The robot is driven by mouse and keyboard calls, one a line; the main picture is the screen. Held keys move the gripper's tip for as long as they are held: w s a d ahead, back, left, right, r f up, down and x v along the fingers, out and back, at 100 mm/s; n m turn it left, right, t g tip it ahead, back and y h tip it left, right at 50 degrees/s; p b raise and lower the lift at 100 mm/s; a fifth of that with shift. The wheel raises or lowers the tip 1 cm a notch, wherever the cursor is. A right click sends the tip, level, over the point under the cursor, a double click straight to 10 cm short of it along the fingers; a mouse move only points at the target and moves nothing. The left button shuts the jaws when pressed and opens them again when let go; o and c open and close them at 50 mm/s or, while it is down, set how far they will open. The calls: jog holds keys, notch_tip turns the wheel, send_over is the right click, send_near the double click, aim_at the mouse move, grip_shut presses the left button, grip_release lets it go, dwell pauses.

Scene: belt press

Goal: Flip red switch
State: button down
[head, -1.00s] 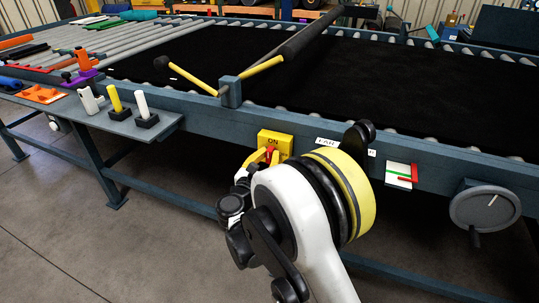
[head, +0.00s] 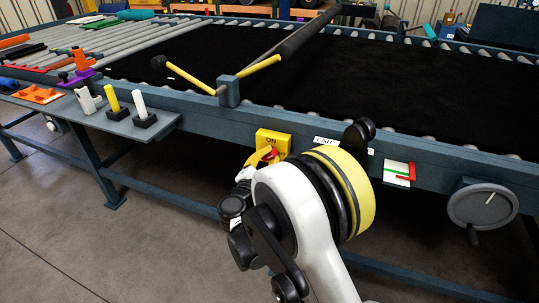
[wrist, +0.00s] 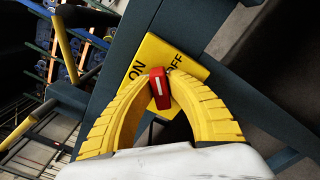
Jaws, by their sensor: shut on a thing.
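The red switch (wrist: 159,88) sits on a yellow plate (wrist: 195,63) marked ON and OFF. In the wrist view, ON is at the left of the plate and OFF at the right. My gripper (wrist: 161,78) has its two yellow fingers closed around the red switch, one on each side. In the head view, the yellow switch box (head: 272,137) is on the blue side rail, and my gripper (head: 264,156) is at its lower edge. The fingers partly hide the switch there. I cannot tell which label the switch points to.
The blue rail (head: 330,152) runs along the black belt (head: 370,85). A handwheel (head: 482,205) and a red-green gauge (head: 399,174) are at the right. A side shelf (head: 165,123) with a yellow and a white handle is at the left.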

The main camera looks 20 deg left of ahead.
jog(key=m, duration=0.4)
jog(key=shift+d+f, duration=0.1)
jog(key=shift+f, duration=0.1)
jog(key=shift+f+m, duration=0.15)
jog(key=shift+m, duration=1.95)
jog(key=c, duration=1.3)
grip_release()
jog(key=shift+c, duration=0.2)
jog(key=s, duration=1.2)
jog(key=shift+a, duration=0.45)
